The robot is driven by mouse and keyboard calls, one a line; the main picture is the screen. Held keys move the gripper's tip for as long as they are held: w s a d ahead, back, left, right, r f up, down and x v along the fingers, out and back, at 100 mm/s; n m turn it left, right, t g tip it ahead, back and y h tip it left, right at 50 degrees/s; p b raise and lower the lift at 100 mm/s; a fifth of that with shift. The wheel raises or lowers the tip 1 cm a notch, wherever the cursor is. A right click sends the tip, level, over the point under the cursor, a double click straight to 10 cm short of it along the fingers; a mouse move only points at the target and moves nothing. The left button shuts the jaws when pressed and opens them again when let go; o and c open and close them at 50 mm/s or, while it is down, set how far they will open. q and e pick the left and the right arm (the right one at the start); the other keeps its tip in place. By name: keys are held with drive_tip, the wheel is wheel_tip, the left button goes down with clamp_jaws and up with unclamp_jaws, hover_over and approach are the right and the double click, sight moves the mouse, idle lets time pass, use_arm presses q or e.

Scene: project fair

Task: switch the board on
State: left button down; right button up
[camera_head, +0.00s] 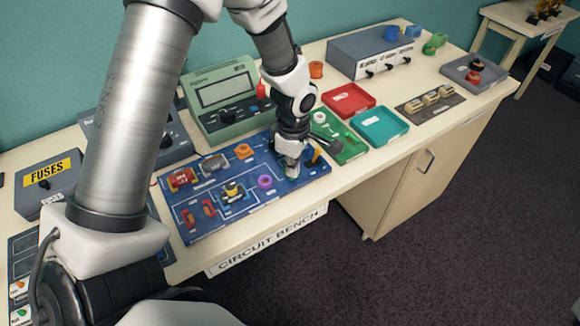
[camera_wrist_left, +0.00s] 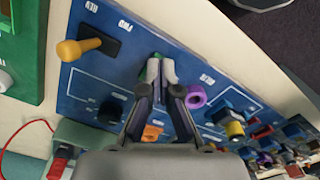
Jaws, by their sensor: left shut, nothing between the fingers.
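The blue circuit board (camera_head: 215,222) lies on the bench and carries several coloured parts. My left gripper (camera_head: 289,165) is shut and points down over the board's right part. In the left wrist view the closed fingertips (camera_wrist_left: 163,72) are over the board (camera_wrist_left: 85,88), with a small green part (camera_wrist_left: 152,68) partly hidden behind them. I cannot tell whether they touch it. A yellow-handled lever (camera_wrist_left: 82,48) marked FWD and REV is beside the fingers; it also shows in the head view (camera_head: 315,157). A purple ring (camera_wrist_left: 195,97) is on the fingers' other side.
A green meter (camera_head: 222,95) stands behind the board. A green mat (camera_head: 345,145), red tray (camera_head: 348,100) and teal tray (camera_head: 380,127) lie to the right. A fuses box (camera_head: 45,185) is at the left. The bench's front edge is close to the board.

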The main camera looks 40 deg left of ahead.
use_arm(q)
drive_tip(key=shift+f, duration=0.35)
wheel_tip(320, 180, up, 7)
drive_tip(key=p, duration=0.5)
idle(0.3)
idle(0.4)
